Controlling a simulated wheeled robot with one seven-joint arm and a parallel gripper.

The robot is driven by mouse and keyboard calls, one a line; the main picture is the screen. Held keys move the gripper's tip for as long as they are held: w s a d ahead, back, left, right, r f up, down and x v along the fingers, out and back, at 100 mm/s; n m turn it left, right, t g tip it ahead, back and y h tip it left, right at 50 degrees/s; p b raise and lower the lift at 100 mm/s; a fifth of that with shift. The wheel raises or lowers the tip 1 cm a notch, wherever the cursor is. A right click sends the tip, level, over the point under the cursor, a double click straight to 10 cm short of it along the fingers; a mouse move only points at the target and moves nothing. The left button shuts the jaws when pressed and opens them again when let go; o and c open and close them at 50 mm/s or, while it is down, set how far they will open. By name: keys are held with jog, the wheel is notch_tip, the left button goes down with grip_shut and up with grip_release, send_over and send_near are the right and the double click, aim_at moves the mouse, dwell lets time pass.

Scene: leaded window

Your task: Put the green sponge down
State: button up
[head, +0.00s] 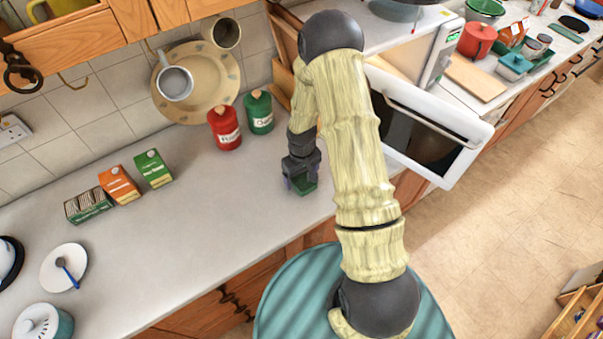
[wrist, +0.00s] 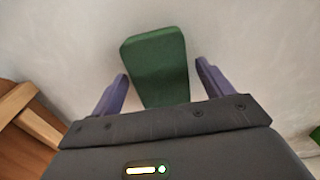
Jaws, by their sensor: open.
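The green sponge (wrist: 156,62) lies between the two spread fingers of my gripper (wrist: 160,85) in the wrist view. Gaps show between the sponge and both fingers, so the gripper is open around it. In the head view my gripper (head: 301,188) is low over the grey countertop (head: 230,185), near its front edge. The sponge (head: 305,187) shows there as a small green patch at the fingertips, mostly hidden by the gripper. It looks to be on or very close to the counter; exact contact is hard to see.
A red canister (head: 225,128) and a green canister (head: 258,112) stand behind my gripper. Cartons (head: 119,185) stand to the left. A microwave with its door (head: 425,125) open is to the right. The counter left of my gripper is clear.

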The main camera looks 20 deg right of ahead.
aim_at(302, 177)
notch_tip(302, 177, up, 12)
jog(key=b, duration=0.3)
jog(key=shift+r, duration=0.15)
dwell(0.7)
jog(key=s+r+m+t, duration=0.2)
jog(key=s+r+m, duration=0.1)
jog(key=s+r, duration=0.7)
jog(key=s, duration=0.4)
jog(key=shift+s+m+t, duration=0.2)
jog(key=shift+m+t, duration=0.1)
jog(key=shift+r, duration=0.1)
dwell(0.4)
